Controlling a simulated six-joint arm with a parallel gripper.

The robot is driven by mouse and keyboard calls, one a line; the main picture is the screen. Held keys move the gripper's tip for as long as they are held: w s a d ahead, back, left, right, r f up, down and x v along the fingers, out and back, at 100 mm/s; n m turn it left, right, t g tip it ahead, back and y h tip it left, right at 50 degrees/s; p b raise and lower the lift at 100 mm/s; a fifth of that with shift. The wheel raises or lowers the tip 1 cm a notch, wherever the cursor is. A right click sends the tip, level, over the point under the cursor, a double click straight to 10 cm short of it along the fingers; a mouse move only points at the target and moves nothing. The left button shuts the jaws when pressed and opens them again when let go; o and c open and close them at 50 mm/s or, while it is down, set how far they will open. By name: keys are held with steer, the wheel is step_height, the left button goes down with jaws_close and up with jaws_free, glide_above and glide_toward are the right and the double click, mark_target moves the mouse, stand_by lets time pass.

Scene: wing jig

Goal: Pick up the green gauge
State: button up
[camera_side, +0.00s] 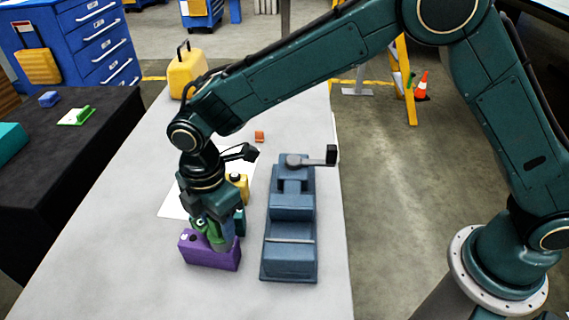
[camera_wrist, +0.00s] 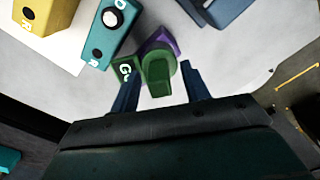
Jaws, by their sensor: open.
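The green gauge (camera_wrist: 157,75) shows in the wrist view as a dark green rounded piece, with a green face lettered G (camera_wrist: 124,70) at its left. In the side view a bit of its green (camera_side: 222,241) shows low by my gripper, against the purple block (camera_side: 205,255). My gripper (camera_side: 212,236) points down there. In the wrist view the two blue fingers of my gripper (camera_wrist: 160,88) are apart, one on each side of the green rounded piece. Whether either finger touches it I cannot tell. The purple block also shows behind it in the wrist view (camera_wrist: 158,41).
A teal block (camera_wrist: 108,30) and a yellow block (camera_wrist: 45,14) stand close by. In the side view a blue vise (camera_side: 289,262) stands right of my gripper. A small orange piece (camera_side: 259,136) lies farther back. The near left tabletop (camera_side: 110,275) is clear.

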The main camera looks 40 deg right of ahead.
stand_by(0.3)
jaws_close()
steer(key=shift+r, duration=0.1)
step_height(320, 180, up, 20)
stand_by(0.9)
stand_by(0.5)
